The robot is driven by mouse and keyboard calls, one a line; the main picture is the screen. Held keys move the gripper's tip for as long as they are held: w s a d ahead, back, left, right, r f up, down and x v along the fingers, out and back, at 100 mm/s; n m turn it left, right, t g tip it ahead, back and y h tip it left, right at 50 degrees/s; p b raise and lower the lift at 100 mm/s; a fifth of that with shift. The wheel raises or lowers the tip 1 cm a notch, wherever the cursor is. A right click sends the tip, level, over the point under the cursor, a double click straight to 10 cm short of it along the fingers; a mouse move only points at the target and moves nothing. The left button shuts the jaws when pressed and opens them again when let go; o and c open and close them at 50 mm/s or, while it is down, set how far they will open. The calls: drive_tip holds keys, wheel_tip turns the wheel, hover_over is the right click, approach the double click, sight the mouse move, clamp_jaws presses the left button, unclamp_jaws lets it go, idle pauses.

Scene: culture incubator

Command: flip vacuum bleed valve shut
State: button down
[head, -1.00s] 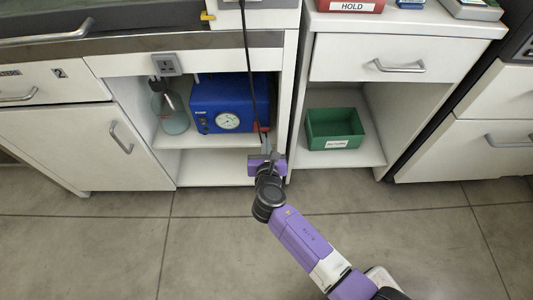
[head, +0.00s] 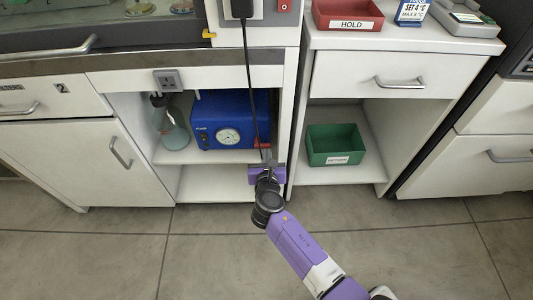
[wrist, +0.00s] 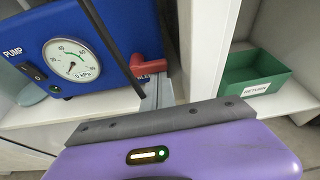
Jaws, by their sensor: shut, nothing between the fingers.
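The blue vacuum pump (head: 232,110) with a round gauge (head: 228,137) stands on the upper shelf of the open cabinet. The red bleed valve lever (head: 262,146) is at the pump's lower right front. My gripper (head: 268,155) is shut and empty, just below and in front of the lever. In the wrist view its grey fingers (wrist: 158,91) end close under the lever; I cannot tell whether they touch.
A glass flask (head: 171,125) stands left of the pump. A black cable (head: 248,75) hangs down in front of the pump. The cabinet's right wall (head: 285,130) is close beside my gripper. A green bin (head: 335,145) sits in the right-hand open bay.

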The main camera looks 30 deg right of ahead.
sight(264, 147)
drive_tip(key=shift+r+n+p, duration=0.2)
drive_tip(key=shift+n+p, duration=0.1)
drive_tip(key=shift+p, duration=0.15)
wheel_tip(264, 147, up, 2)
drive_tip(key=n+g+h+p, duration=0.1)
drive_tip(key=n+h+p, duration=0.1)
drive_tip(key=n+p, duration=0.2)
drive_tip(key=shift+d+h+p, duration=0.1)
drive_tip(key=shift+h+p, duration=0.2)
drive_tip(key=shift+p, duration=0.25)
drive_tip(key=n+h, duration=0.1)
drive_tip(key=n, duration=0.1)
drive_tip(key=r+n+h, duration=0.1)
drive_tip(key=n, duration=0.1)
drive_tip(key=a+n+h+p, duration=0.1)
drive_tip(key=n, duration=0.1)
drive_tip(key=shift+w+r+n, duration=0.25)
drive_tip(key=shift+n, duration=0.15)
drive_tip(key=shift+s, duration=0.15)
